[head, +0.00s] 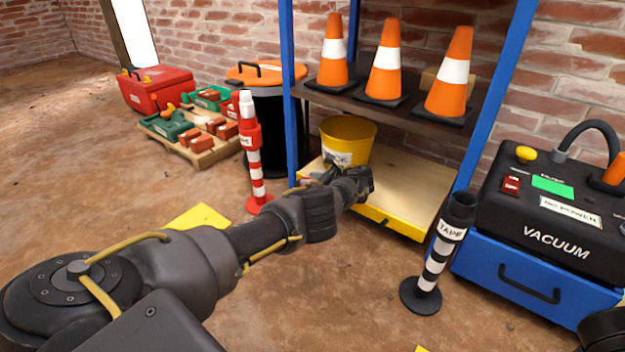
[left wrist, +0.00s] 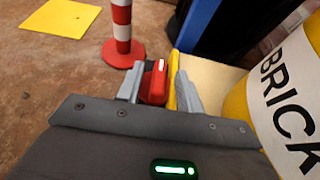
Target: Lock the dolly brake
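The dolly is a pale wooden platform with a yellow edge (head: 385,222), low under the blue shelf frame. A yellow bucket (head: 350,136) stands on it; its label reads BRICK in the left wrist view (left wrist: 288,105). A small red lever (left wrist: 154,82), which looks like the brake, sits beside the yellow edge (left wrist: 173,82) in the left wrist view. My left gripper (head: 322,175) is low at the dolly's left side, in front of the bucket. In the left wrist view its fingers (left wrist: 158,92) stand apart around the lever and edge; contact is unclear.
A red-white post (head: 257,165) stands left of the dolly, close to my left gripper. A black-white TAPE post (head: 434,250) and a vacuum (head: 550,210) stand right. Cones (head: 384,75) fill the shelf above. A yellow floor patch (head: 200,216) lies left; open floor is in front.

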